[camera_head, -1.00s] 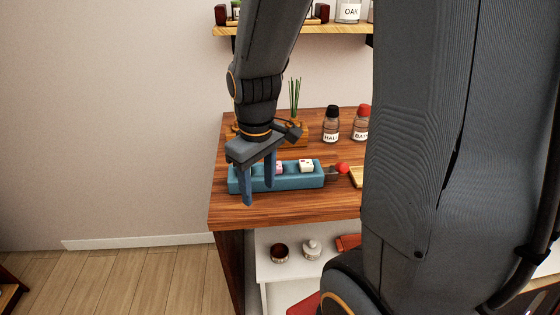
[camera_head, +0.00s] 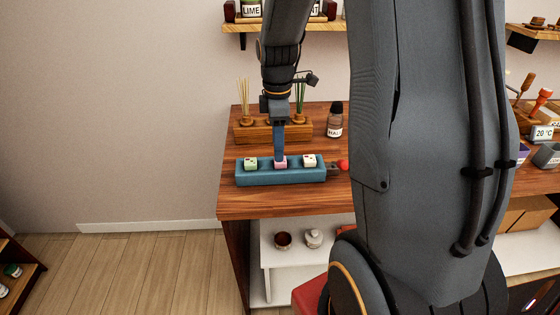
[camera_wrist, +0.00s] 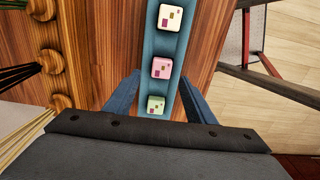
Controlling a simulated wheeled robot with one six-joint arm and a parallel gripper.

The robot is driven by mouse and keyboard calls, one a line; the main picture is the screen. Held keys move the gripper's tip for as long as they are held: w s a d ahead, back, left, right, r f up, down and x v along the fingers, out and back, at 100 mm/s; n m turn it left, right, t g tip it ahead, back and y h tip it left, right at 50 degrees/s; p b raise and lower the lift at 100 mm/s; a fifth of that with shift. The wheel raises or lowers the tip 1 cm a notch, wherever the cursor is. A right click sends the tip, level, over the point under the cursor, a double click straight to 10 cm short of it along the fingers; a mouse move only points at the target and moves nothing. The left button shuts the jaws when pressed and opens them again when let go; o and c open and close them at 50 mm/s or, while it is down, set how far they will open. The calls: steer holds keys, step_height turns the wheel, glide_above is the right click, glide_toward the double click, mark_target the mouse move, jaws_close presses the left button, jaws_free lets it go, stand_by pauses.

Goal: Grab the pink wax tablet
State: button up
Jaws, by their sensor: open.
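The pink wax tablet (camera_head: 281,165) sits in the middle of a blue holder (camera_head: 290,178), between a pale green tablet (camera_head: 250,164) and a cream one (camera_head: 310,161). My gripper (camera_head: 280,157) is at the pink tablet, fingers pointing down; this view sees it edge-on, so the gap is hidden. In the wrist view the pink tablet (camera_wrist: 162,68) lies ahead of and between the spread fingertips (camera_wrist: 162,76), with one finger on each side of the blue holder. My gripper is open and empty. I cannot tell whether a finger touches the tablet.
A wooden stand (camera_head: 245,131) with reed sticks is behind the holder on the wooden counter (camera_head: 270,203). A bottle (camera_head: 335,119) stands to its right. A red ball (camera_head: 342,165) is at the holder's right end. A shelf hangs above.

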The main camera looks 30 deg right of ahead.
steer(key=shift+s+f+p, duration=0.15)
steer(key=shift+f+p, duration=0.5)
steer(key=shift+f, duration=1.45)
steer(key=c, duration=1.1)
